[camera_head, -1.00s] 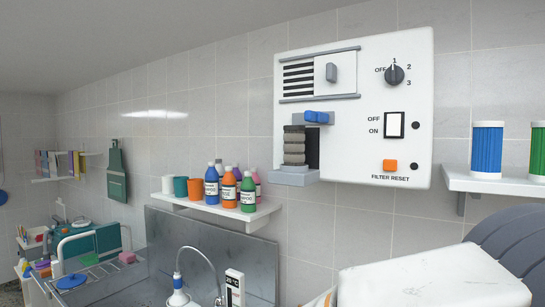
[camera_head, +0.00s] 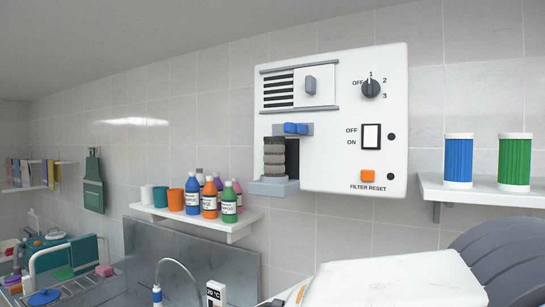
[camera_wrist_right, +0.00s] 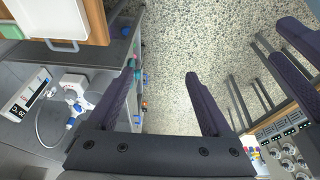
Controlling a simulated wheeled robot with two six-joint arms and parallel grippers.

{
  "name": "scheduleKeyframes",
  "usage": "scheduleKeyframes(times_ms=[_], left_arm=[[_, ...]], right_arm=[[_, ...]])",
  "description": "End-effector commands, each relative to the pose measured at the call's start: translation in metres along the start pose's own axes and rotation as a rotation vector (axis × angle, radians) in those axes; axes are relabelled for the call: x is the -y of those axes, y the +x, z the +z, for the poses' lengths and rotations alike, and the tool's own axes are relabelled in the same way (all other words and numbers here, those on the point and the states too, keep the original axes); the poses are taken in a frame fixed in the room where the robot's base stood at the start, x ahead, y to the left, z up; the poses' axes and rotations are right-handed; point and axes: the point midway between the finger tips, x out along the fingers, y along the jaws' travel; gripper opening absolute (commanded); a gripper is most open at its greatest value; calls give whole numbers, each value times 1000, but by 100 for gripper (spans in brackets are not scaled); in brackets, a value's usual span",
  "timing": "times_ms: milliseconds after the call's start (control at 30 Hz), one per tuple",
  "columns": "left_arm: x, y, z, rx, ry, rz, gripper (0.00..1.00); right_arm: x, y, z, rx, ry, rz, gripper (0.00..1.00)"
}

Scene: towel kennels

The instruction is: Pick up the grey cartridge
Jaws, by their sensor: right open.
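The grey cartridge (camera_head: 274,158) stands upright in the slot at the lower left of the white wall unit (camera_head: 330,120). It rests on a small grey ledge (camera_head: 272,187), with a blue latch (camera_head: 296,128) just above and to its right. My right gripper (camera_wrist_right: 160,75) shows in the right wrist view, open and empty, with nothing between its dark fingers but floor behind. The cartridge is not in that view. Neither gripper shows in the head view, where a white part of my arm fills the lower right.
A shelf (camera_head: 480,192) at the right holds a blue canister (camera_head: 458,162) and a green canister (camera_head: 515,163). A lower shelf (camera_head: 190,222) holds bottles and cups. The sink area with a hose (camera_head: 180,268) lies below. The wall right of the unit's underside is clear.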

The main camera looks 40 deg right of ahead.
Motion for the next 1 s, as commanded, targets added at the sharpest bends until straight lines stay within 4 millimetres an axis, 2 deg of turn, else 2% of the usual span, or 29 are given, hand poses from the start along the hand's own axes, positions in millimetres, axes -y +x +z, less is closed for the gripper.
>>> scheduleKeyframes(times_ms=[33,67,100,167,200,267,333,400,500,600,733,833,1000], left_arm=[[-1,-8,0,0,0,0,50],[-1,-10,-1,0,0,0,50],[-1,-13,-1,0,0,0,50],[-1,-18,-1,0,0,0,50],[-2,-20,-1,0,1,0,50],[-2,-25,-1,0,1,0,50],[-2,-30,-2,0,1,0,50],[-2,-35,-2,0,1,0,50],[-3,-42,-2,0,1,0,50],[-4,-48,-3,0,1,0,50],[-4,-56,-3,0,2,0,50],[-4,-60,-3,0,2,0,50],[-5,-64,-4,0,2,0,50]], right_arm=[[-34,-15,-35,-113,100,59,84],[-54,-24,-54,-185,152,94,84],[-83,-39,-77,-280,218,140,84],[-126,-65,-106,-422,305,205,84],[-155,-85,-122,-513,353,246,84],[-196,-118,-141,-645,414,304,84],[-240,-161,-155,-791,463,366,84],[-279,-206,-162,-923,489,418,84],[-322,-268,-160,-1078,492,475,84],[-350,-320,-149,-1182,467,512,84],[-370,-372,-129,-1248,420,529,84],[-376,-398,-112,-1252,391,523,84],[-379,-416,-88,-1222,381,504,84]])
